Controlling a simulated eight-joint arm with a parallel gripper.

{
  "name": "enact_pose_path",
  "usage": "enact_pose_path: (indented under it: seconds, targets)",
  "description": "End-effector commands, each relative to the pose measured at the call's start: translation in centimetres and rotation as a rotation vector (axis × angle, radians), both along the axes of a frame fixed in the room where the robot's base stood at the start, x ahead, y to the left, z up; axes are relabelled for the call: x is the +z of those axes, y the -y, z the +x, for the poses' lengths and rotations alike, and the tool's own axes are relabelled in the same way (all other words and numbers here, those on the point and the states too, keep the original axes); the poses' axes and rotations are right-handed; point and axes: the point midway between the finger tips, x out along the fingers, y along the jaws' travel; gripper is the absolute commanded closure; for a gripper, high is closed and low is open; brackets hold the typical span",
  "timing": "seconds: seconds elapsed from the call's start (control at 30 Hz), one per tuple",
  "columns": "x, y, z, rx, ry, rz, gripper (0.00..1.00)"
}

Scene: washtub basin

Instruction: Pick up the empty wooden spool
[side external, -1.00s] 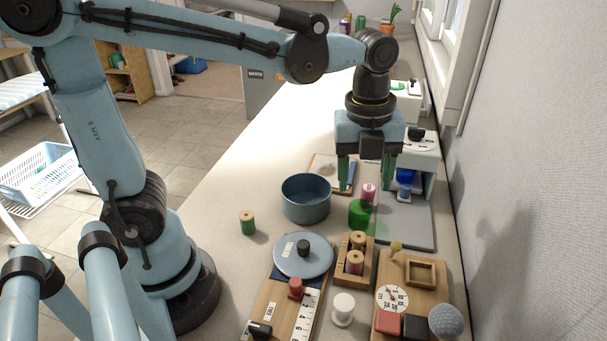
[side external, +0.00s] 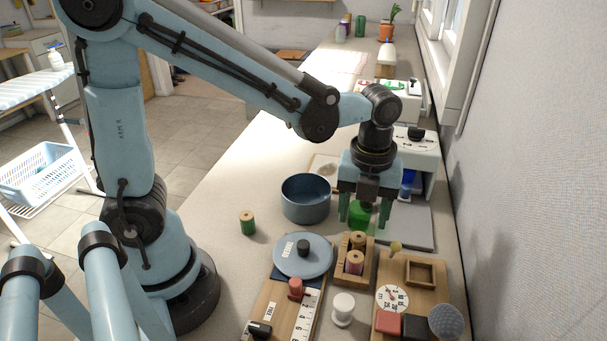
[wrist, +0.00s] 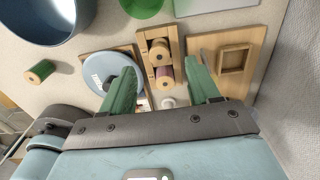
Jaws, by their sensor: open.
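A small wooden rack (side external: 341,274) stands right of the round lidded dish and holds two wooden spools. The far one (side external: 358,240) looks like bare wood, with no thread I can make out; in the wrist view it is the upper one (wrist: 159,50). The near one (side external: 354,262) carries mauve thread (wrist: 164,77). My gripper (side external: 367,222) is open and empty, pointing down above and slightly beyond the rack. In the wrist view its green fingers (wrist: 161,64) spread to either side of the rack's spools.
A blue-grey pot (side external: 305,200), a green-thread spool (side external: 247,222), a lidded dish (side external: 303,262) and a white spool (side external: 343,309) stand nearby. A green container (side external: 360,213) is behind my fingers. A wooden board (side external: 430,300) lies right, near the wall.

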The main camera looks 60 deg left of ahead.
Motion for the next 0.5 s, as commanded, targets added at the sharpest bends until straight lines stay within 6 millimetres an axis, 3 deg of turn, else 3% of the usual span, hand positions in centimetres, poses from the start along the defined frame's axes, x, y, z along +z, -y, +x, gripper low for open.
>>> enact_pose_path:
  seconds: [0.3, 0.5]
  targets:
    - [-3.6, 0.0, -0.2, 0.000, 0.001, 0.001, 0.39]
    - [-4.8, 0.0, -0.2, 0.001, 0.002, 0.001, 0.39]
